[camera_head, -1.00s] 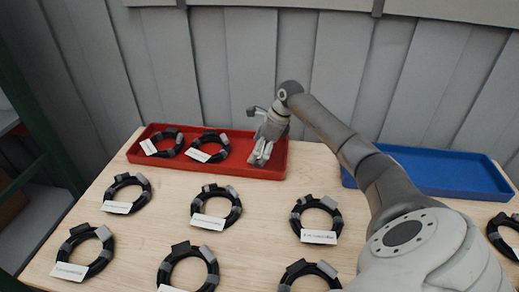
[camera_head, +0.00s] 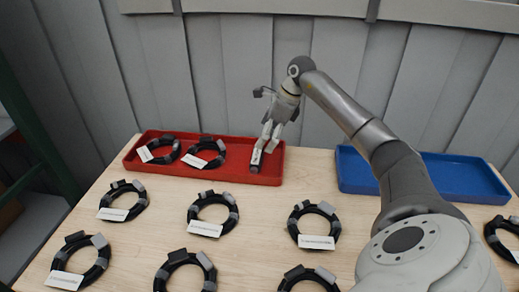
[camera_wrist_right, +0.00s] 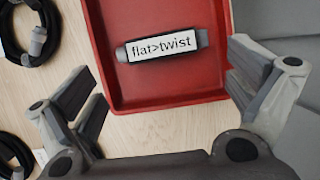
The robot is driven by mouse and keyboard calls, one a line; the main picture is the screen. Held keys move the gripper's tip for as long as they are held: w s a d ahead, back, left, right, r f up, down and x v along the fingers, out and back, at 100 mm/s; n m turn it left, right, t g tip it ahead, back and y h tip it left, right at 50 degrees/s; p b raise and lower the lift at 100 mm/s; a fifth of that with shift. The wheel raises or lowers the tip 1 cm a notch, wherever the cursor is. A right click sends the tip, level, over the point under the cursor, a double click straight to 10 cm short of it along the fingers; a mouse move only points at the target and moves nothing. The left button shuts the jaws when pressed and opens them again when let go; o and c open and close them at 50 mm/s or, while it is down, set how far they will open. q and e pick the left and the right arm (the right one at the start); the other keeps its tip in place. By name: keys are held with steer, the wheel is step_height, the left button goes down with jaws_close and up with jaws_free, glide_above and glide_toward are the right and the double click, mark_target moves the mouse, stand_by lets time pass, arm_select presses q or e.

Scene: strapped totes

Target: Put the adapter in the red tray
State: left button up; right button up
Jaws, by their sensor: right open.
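The adapter (camera_wrist_right: 163,47) is a small dark block with a white label reading "flat>twist". It lies on the floor of the red tray (camera_wrist_right: 101,47). In the head view the adapter (camera_head: 257,158) shows as a small grey piece in the right part of the red tray (camera_head: 215,181). My right gripper (camera_head: 268,140) is above it, fingers pointing down. In the right wrist view my right gripper (camera_wrist_right: 163,78) has its fingers spread wide, with nothing between them and the adapter apart from them. My left gripper is not in view.
Two labelled cable coils (camera_head: 158,150) (camera_head: 204,153) lie in the left of the red tray. Several more coils (camera_head: 213,211) lie in rows on the wooden table (camera_head: 165,230). A blue tray (camera_head: 440,194) stands at right, partly behind my arm. A grey panelled wall (camera_head: 230,80) rises behind.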

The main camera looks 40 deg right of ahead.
steer(key=v, duration=0.4)
steer(key=shift+a+f, duration=0.1)
steer(key=shift+f, duration=0.05)
stand_by(0.4)
